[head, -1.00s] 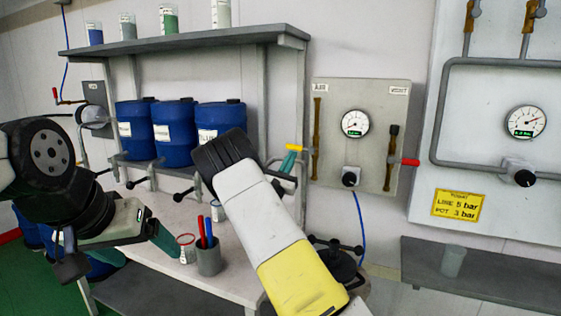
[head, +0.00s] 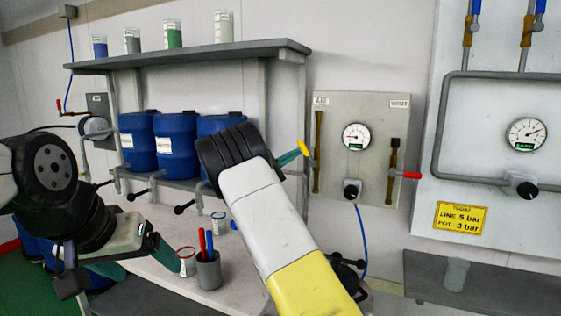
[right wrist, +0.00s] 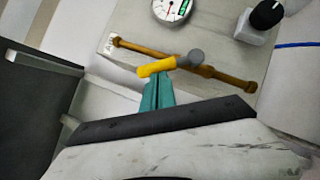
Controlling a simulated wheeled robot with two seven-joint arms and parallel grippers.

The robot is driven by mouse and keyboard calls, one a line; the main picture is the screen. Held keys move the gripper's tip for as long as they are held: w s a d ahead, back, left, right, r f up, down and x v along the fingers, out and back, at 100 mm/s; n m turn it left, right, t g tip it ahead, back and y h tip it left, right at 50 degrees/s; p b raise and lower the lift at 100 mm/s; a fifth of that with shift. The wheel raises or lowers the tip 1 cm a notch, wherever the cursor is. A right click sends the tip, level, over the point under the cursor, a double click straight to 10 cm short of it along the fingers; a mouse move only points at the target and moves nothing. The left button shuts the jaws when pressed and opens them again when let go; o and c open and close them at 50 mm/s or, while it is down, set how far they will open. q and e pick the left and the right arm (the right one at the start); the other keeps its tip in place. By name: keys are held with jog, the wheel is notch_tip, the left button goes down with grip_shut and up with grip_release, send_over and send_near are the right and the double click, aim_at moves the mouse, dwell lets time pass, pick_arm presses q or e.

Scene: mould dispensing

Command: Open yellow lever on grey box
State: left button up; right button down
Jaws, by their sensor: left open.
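The grey box (head: 378,120) is a wall panel with a dial, a black knob and two upright brass pipes. The yellow lever (head: 304,148) is on its left pipe, tilted, its upper end leaning left away from the pipe. In the right wrist view the yellow lever (right wrist: 156,68) lies at a slant to the brass pipe (right wrist: 220,76). My right gripper (head: 290,157) is at the lever; its teal fingertips (right wrist: 157,84) appear together and meet the lever's side. My left gripper (head: 150,262) is open and empty, low at the left above the bench.
A red lever (head: 411,175) sticks out at the box's right pipe. Blue drums (head: 176,145) stand on a rack left of my right arm. A grey cup with pens (head: 208,270) and small beakers stand on the bench (head: 165,305). A shelf (head: 190,55) hangs above.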

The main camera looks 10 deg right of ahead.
aim_at(301, 147)
jog(key=r+m+g, duration=0.1)
jog(key=m, duration=0.1)
jog(key=d+r+m+y, duration=0.1)
jog(key=shift+s+d+m+g, duration=0.1)
jog(key=shift+s+m+g, duration=0.3)
jog(key=shift+s+d+r+m+g+y, duration=0.25)
jog(key=shift+d+m+y, duration=0.15)
jog(key=shift+m, duration=0.35)
jog(key=shift+s+d+r+m+g+y, duration=0.15)
jog(key=shift+d+r+m+g+y, duration=0.2)
jog(key=shift+m, duration=0.4)
jog(key=shift+f, duration=0.1)
jog(key=shift+a, duration=0.2)
